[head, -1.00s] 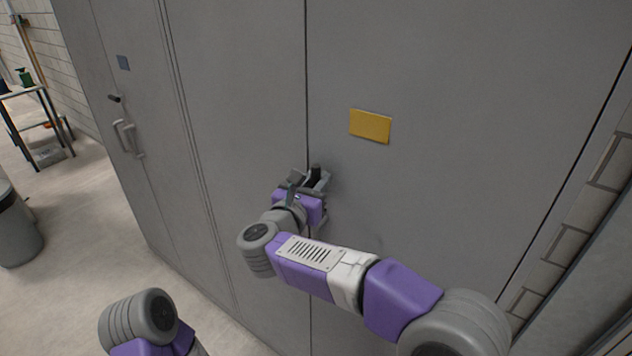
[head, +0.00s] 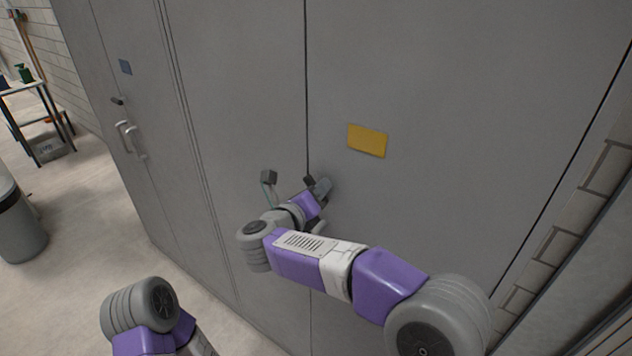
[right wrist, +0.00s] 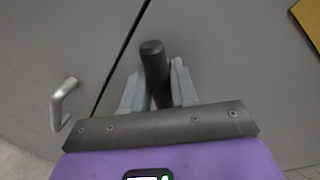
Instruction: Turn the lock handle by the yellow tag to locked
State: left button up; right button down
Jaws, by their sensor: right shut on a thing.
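The yellow tag (head: 367,140) is on the grey door, right of the vertical seam. It also shows at the top right of the right wrist view (right wrist: 308,20). The dark lock handle (right wrist: 154,72) is below and left of the tag, close to the seam. My right gripper (head: 318,188) is at the door there, and in the right wrist view its two grey fingers are shut on the handle, one on each side. In the head view the gripper mostly hides the handle. My left gripper is out of view; only part of that arm shows.
A grey pull handle (right wrist: 62,103) stands across the seam in the right wrist view. Farther left in the head view are a blue tag (head: 125,67) and another pull handle (head: 129,137). A bin (head: 20,225) stands on the floor at the left edge.

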jog(key=n+p, duration=0.1)
jog(key=p, duration=0.1)
jog(key=n+p, duration=0.2)
jog(key=n+g+h+p, duration=0.1)
jog(key=n+p, duration=0.1)
jog(key=shift+r, duration=0.4)
jog(key=shift+f+n+g+h+p, duration=0.1)
jog(key=shift+n+g+h+p, duration=0.2)
jog(key=shift+n+p, duration=1.2)
jog(key=c, duration=1)
grip_release()
jog(key=shift+o, duration=0.2)
jog(key=shift+f, duration=0.1)
jog(key=shift+s, duration=0.1)
